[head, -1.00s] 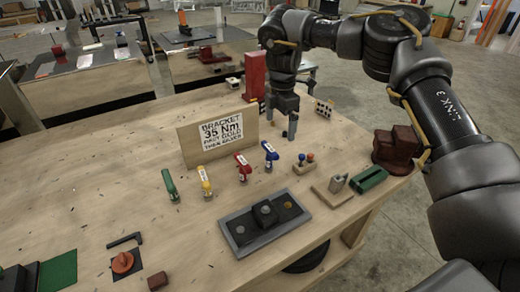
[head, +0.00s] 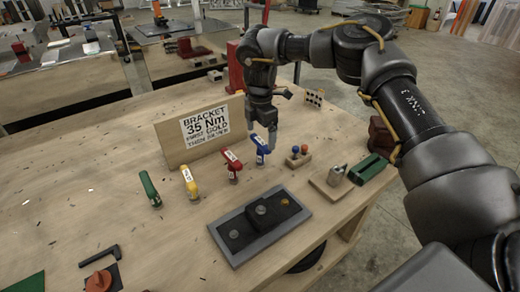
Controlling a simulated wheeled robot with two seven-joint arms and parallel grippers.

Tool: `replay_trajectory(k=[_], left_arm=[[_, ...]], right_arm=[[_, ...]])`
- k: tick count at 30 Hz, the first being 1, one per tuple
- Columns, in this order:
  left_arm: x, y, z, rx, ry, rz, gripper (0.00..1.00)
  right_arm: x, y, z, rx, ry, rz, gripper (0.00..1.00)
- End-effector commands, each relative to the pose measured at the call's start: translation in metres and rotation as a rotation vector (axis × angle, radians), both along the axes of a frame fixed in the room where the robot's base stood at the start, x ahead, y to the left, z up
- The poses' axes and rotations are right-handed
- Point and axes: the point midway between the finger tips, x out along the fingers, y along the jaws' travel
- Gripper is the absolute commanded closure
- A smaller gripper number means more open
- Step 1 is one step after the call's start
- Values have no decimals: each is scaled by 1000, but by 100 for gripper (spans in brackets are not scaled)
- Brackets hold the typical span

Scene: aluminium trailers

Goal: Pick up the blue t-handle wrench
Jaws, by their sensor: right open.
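The blue t-handle wrench (head: 261,148) stands on the wooden table, at the right end of a row with a red (head: 232,163), a yellow (head: 189,182) and a green (head: 150,190) wrench. My right gripper (head: 262,130) is open and points down, just above and behind the blue wrench's handle. Its fingers overlap the handle's upper end in the picture; I cannot tell whether they touch it. My left gripper is out of view.
A sign board (head: 170,148) stands behind the wrenches. In front lies a grey tray (head: 222,237) with dark parts. To the right are a small block with blue and red knobs (head: 299,157) and a green block (head: 367,170).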

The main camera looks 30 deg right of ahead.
Motion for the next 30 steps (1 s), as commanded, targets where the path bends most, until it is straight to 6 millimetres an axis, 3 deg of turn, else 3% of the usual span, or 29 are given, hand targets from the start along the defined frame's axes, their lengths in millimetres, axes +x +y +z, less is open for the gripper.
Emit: replay_trajectory(k=[11,16,21,29,30], left_arm=[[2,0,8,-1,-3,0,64],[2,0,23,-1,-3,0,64],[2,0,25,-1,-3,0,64],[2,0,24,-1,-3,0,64],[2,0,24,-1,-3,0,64]], right_arm=[[-1,0,-20,-1,2,1,0],[-3,-1,-44,-1,4,0,0],[-2,-1,-63,-1,1,-1,0],[-2,0,-66,0,0,-1,0],[-2,0,-66,0,0,-1,5]])
